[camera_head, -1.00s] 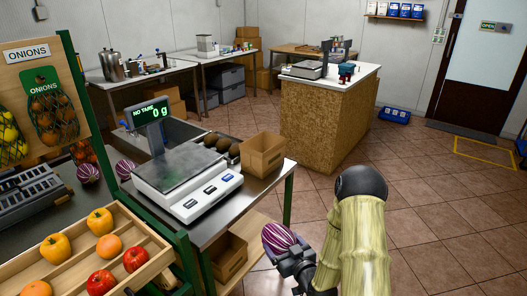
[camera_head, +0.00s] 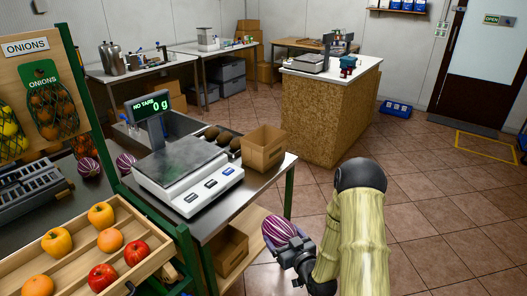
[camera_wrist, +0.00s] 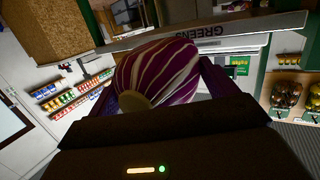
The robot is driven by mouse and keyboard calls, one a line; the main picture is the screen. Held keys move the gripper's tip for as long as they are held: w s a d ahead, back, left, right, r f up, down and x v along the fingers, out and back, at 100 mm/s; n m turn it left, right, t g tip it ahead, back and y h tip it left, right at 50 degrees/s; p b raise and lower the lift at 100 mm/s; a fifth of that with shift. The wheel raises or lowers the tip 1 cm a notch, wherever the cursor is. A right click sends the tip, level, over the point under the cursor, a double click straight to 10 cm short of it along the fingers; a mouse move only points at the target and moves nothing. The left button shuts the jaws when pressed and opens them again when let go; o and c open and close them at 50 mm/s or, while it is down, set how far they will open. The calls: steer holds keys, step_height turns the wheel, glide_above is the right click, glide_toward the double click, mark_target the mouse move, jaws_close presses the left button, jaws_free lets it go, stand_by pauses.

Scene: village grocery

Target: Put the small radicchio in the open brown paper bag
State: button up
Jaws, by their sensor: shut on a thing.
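My gripper (camera_head: 290,248) is shut on a purple-and-white striped radicchio (camera_head: 280,230), held in the air right of the counter's front end. In the wrist view the radicchio (camera_wrist: 158,75) sits between the fingers, its pale stem end towards the camera. An open-topped brown paper bag (camera_head: 262,157) stands upright on the metal counter, beyond and slightly left of my gripper and apart from it. I cannot see its inside floor.
A scale (camera_head: 187,170) stands left of the bag, with several dark brown fruits (camera_head: 213,134) behind it. A fruit tray (camera_head: 150,265) fills the front left. Another brown container (camera_head: 230,250) sits on the lower shelf.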

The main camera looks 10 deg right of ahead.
mark_target(286, 236)
steer(key=shift+r+p, duration=0.2)
steer(key=shift+p, duration=0.3)
steer(key=p, duration=0.3)
steer(key=shift+s+a+r+m+t+h, duration=0.1)
steer(key=shift+s+r+m+t+h, duration=0.2)
steer(key=shift+r+h, duration=0.1)
steer(key=h+p, duration=0.1)
steer(key=p, duration=0.1)
steer(key=s+r+m+h+p, duration=0.1)
steer(key=p, duration=0.2)
steer(key=shift+s+r+m, duration=0.1)
steer(key=shift+r+m, duration=0.2)
steer(key=h+p, duration=0.1)
steer(key=s+m+h+p, duration=0.1)
steer(key=p, duration=0.1)
steer(key=shift+r, duration=0.3)
steer(key=shift+f, duration=0.1)
steer(key=shift+d, duration=0.2)
